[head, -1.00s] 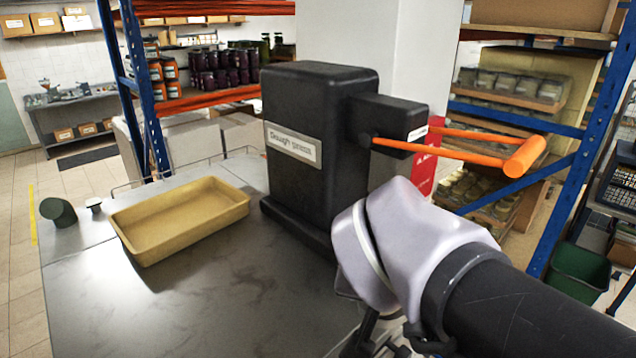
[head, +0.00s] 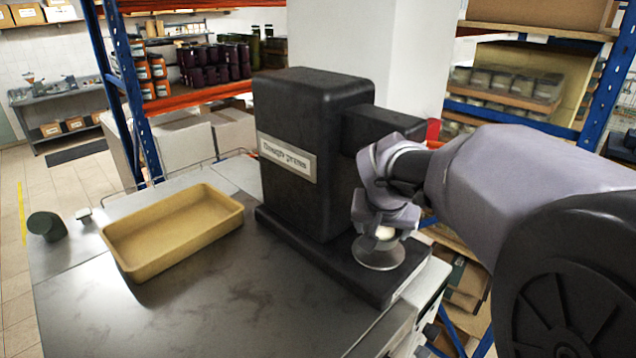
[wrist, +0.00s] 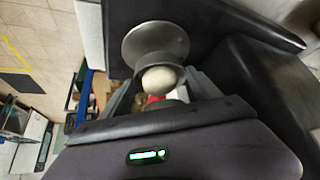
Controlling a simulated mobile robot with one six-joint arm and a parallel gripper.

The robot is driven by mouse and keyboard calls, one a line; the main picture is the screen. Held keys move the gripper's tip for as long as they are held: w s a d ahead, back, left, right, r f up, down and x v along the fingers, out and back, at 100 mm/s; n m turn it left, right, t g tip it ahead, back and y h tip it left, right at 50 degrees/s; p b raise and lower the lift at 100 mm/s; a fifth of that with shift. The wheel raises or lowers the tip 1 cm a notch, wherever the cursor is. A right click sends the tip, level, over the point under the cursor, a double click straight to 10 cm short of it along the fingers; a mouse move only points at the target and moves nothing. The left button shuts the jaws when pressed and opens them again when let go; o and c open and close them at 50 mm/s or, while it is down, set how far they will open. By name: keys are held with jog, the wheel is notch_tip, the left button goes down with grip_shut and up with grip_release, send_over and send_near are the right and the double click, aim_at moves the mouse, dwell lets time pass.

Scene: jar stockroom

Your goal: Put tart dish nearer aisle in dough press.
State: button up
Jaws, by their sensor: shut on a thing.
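The dough press (head: 300,135) is a tall black machine with a name label and a low black base, standing on the metal counter. My gripper (head: 384,232) is in front of the press column, just above the right part of its base. In the wrist view my gripper (wrist: 160,90) is shut on a small grey metal dish (wrist: 178,48) with a pale round ball in it. A round grey plate (head: 380,256) shows just below the fingers; I cannot tell whether the dish touches it.
A yellow rectangular tray (head: 172,250) sits on the counter (head: 215,310), left of the press. A dark green cylinder (head: 46,227) and a small grey item (head: 83,214) stand near the left edge. Counter space in front of the tray is clear. Blue-posted shelves stand behind.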

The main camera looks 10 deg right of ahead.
jog(key=f, duration=0.2)
jog(key=shift+w+f, duration=0.2)
jog(key=shift+f, duration=0.2)
jog(key=shift+s, duration=0.1)
jog(key=shift+s+f, duration=0.1)
jog(key=shift+f, duration=0.05)
jog(key=o, duration=1.4)
